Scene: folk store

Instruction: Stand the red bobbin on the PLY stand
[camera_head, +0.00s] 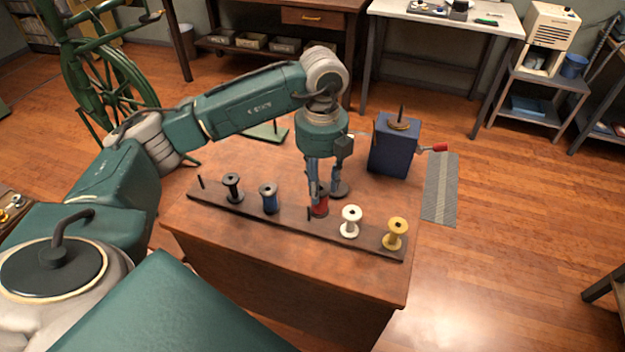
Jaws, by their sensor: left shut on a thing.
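The red bobbin (320,208) is low over the table, at the dark rack's back edge, partly hidden by the fingers. My left gripper (319,198) points down and is shut on it. A bare peg shows just left of the bobbin, so the bobbin looks off that peg; its height above the table is hard to tell. No PLY label is readable. A green flat base with a post (266,133) stands at the table's back, and a dark round base (341,190) is just behind the gripper; I cannot tell which is the PLY stand. My right gripper is out of view.
The dark rack (290,223) holds black (232,186), blue (269,198), white (350,221) and yellow (396,233) bobbins. A blue box with a red-handled crank (393,150) stands at the table's back right. The table's front left is clear.

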